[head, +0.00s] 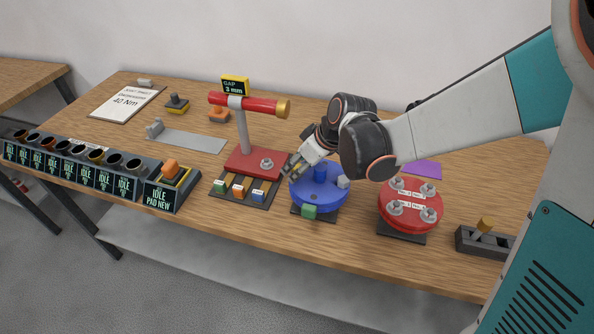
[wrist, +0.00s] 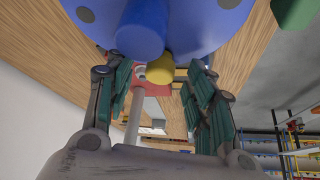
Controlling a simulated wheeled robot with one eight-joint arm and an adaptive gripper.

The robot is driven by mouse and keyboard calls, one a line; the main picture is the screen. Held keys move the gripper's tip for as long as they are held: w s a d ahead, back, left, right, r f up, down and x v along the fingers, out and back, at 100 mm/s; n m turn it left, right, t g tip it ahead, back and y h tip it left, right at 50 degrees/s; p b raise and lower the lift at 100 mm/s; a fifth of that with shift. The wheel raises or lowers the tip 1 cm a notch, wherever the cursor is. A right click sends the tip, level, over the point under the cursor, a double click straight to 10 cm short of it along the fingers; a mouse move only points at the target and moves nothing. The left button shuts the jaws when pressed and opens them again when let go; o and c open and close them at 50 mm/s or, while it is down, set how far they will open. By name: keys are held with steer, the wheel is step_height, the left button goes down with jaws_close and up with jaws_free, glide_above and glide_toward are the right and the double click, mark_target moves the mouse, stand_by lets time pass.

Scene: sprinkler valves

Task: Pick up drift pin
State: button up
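A brass-coloured cylinder (head: 484,226) leans in a dark slotted block (head: 470,240) at the right front of the table. It may be the drift pin, but I cannot tell for sure. My gripper (head: 293,167) is well to its left, at the left side of the blue disc (head: 312,197). In the wrist view my gripper (wrist: 158,72) has its fingers spread apart. A short yellow cylinder (wrist: 160,68) shows between the fingers, partly behind a blue post (wrist: 142,28). There are gaps to both fingers. I cannot tell how far off it is.
A red disc (head: 411,212) with several grey fittings stands between the blue disc and the slotted block. A red-based stand (head: 257,163) with a red pipe (head: 242,103) rises left of my gripper. A row of cups (head: 74,157) lines the left front.

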jaws_close()
steer(key=shift+r, duration=0.1)
step_height(320, 180, up, 25)
steer(key=p, duration=1)
stand_by(0.5)
steer(key=shift+f, duration=0.2)
